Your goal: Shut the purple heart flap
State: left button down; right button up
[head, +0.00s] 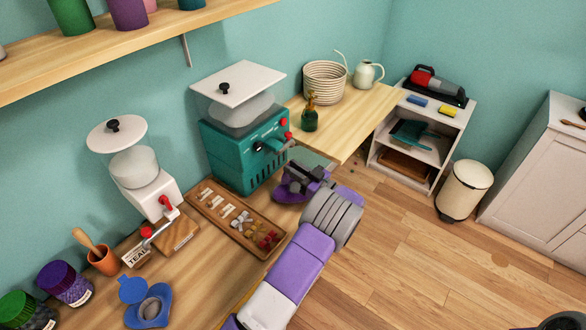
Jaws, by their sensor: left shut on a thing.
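A purple thing, seemingly the purple heart container (283,196), sits at the table's edge right of the wooden tray. It is mostly hidden by my left gripper (292,178), whose dark fingers are shut on a purple part of it, seemingly the flap. How far the flap stands open I cannot tell. My left arm reaches in from the bottom and covers the right side of this spot.
A wooden tray (222,226) with small pieces lies left of my gripper. A teal machine (243,150) stands close behind it. A white dispenser (150,190), a clay pot (103,261) and jars (64,284) stand at left. The floor at right is mostly clear.

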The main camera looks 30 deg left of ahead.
pick_arm(q)
jog(key=shift+d+f, duration=0.25)
jog(key=shift+f, duration=0.35)
jog(key=c, duration=1)
grip_release()
jog(key=shift+d, duration=0.15)
jog(key=shift+o, duration=0.2)
jog(key=d, duration=0.7)
jog(key=shift+s+f+p, duration=0.3)
jog(key=shift+p, duration=0.15)
